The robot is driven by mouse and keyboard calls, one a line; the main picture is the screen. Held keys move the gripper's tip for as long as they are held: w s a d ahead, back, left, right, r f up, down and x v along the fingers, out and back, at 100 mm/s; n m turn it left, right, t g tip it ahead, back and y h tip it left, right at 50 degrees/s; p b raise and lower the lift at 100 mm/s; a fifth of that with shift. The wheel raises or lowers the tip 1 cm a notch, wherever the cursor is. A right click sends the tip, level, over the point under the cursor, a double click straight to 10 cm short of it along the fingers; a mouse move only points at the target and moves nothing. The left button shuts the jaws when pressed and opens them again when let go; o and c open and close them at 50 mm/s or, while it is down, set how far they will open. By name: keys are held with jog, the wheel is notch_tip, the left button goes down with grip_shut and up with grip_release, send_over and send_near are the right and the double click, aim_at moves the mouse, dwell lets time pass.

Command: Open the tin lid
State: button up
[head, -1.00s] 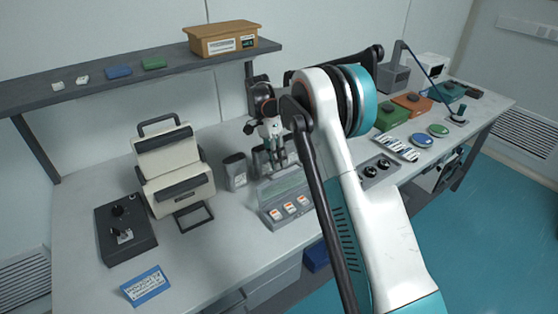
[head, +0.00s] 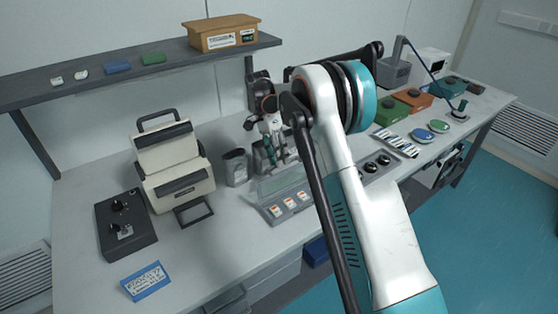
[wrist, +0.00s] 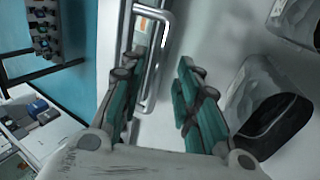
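A low grey tin (head: 275,215) sits on the bench in the head view, with several orange-and-white pieces in its front. Its pale, see-through lid (head: 284,183) stands raised at the back, tilted. In the wrist view the lid's metal rim (wrist: 153,60) runs beside my left-hand finger, partly covered by it. My gripper (head: 277,166) is just behind and above the lid. Its teal fingers (wrist: 160,105) are spread with a clear gap, and nothing is held between them. Whether a finger touches the rim cannot be told.
Grey open-topped containers stand close by, one left of my gripper (head: 236,168); a dark-mouthed one shows at right in the wrist view (wrist: 262,112). A cream device (head: 175,170) and black control box (head: 125,228) are left.

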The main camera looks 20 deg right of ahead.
jog(key=v, duration=1)
jog(key=shift+r, duration=0.35)
jog(key=shift+w+a, duration=0.1)
